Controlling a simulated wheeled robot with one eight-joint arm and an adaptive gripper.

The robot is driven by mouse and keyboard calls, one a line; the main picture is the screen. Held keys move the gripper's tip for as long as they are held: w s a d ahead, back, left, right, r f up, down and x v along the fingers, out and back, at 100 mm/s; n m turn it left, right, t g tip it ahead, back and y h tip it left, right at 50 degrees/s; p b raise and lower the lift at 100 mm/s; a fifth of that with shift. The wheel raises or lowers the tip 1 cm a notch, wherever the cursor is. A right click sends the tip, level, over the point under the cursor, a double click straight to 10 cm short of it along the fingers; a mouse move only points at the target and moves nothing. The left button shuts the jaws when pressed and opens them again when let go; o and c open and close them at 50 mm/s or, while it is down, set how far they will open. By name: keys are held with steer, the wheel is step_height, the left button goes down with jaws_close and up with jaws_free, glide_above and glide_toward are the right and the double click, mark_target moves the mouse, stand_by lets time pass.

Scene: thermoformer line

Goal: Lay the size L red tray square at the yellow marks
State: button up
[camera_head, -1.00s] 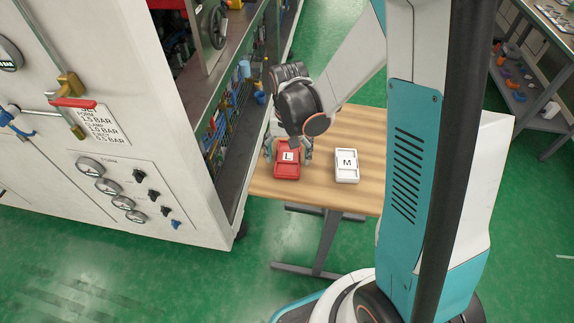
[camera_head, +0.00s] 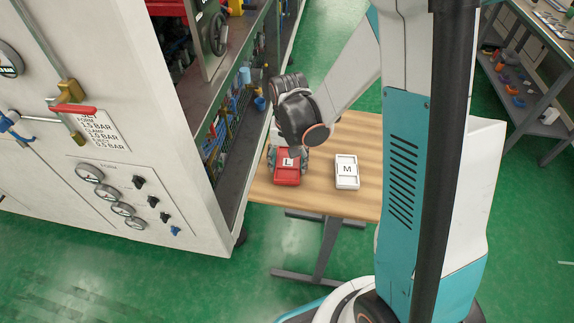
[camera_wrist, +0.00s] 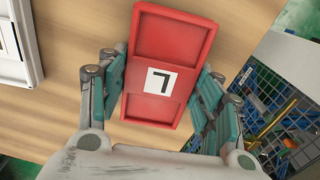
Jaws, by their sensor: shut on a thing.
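The red tray (camera_head: 287,180) bears a white label with a black L. It is at the left part of the wooden table, beside the machine. In the wrist view the red tray (camera_wrist: 172,37) fills the middle, between the two teal-padded fingers. My gripper (camera_wrist: 161,92) is shut on it, with one finger along each long side. In the head view my gripper (camera_head: 288,155) is partly hidden behind my dark wrist. I cannot tell whether the tray touches the table or is slightly above it. No yellow marks can be made out in either view.
A white tray marked M (camera_head: 347,184) lies to the right of the red tray, with bare wood between. The table (camera_head: 320,198) has free room at its front and right. The grey machine (camera_head: 150,205) stands close at the left. A shelf unit (camera_head: 535,95) stands far right.

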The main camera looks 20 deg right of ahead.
mark_target(288, 162)
steer(key=shift+r+p, duration=2.3)
steer(key=shift+r, duration=1.1)
